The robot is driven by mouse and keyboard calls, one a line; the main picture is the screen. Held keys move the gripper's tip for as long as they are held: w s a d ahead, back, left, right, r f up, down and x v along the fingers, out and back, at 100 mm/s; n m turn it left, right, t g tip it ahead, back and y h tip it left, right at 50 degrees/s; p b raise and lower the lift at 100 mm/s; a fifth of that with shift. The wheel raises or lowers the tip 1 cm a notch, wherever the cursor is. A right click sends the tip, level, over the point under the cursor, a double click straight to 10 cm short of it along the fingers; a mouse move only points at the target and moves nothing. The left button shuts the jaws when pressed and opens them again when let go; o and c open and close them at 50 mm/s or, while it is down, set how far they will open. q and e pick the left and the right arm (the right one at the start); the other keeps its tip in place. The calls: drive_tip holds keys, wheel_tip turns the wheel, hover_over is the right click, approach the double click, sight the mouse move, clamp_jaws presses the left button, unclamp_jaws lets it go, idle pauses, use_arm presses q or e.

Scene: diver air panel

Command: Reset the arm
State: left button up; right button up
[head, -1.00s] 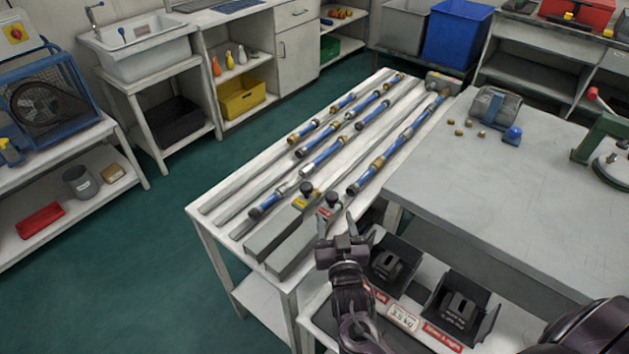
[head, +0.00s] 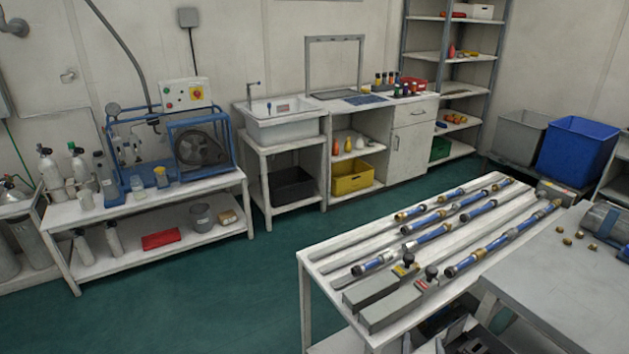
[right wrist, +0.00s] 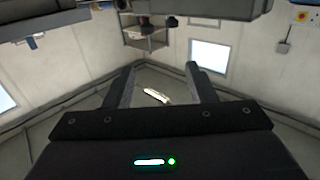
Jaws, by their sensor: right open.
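My right gripper (right wrist: 160,68) shows in the right wrist view with its two dark fingers apart and nothing between them. The wrist view is upside down, and a bright ceiling lamp (right wrist: 156,96) shows far beyond the fingers. In the head view I cannot clearly pick out the right gripper; dark shapes at the bottom edge may include part of it. My left gripper is in neither view.
A white rack table (head: 315,258) carries several blue-and-metal tubes (head: 432,234) and two grey blocks (head: 390,306). A grey bench (head: 570,290) stands close on the right. Green floor (head: 230,300) is clear at left.

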drive_tip(key=s+a+r+n+g+y, duration=0.1)
drive_tip(key=s+n+g+y, duration=0.15)
drive_tip(key=s+g, duration=0.55)
drive_tip(key=s+a+n+g+y, duration=0.25)
drive_tip(key=s+g, duration=0.35)
drive_tip(key=s, duration=0.4)
wheel_tip(320, 180, down, 27)
drive_tip(key=s, duration=0.1)
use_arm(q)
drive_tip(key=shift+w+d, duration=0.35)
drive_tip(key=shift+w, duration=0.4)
use_arm(e)
drive_tip(key=s+d+f+g, duration=0.1)
drive_tip(key=s+d+f, duration=0.1)
drive_tip(key=s+f, duration=0.8)
drive_tip(key=s+d+f+g, duration=0.1)
drive_tip(key=s+d+f, duration=0.1)
drive_tip(key=s+f, duration=0.8)
drive_tip(key=shift+s+f+h, duration=0.3)
drive_tip(key=shift+s+f, duration=0.05)
drive_tip(key=shift+s, duration=0.05)
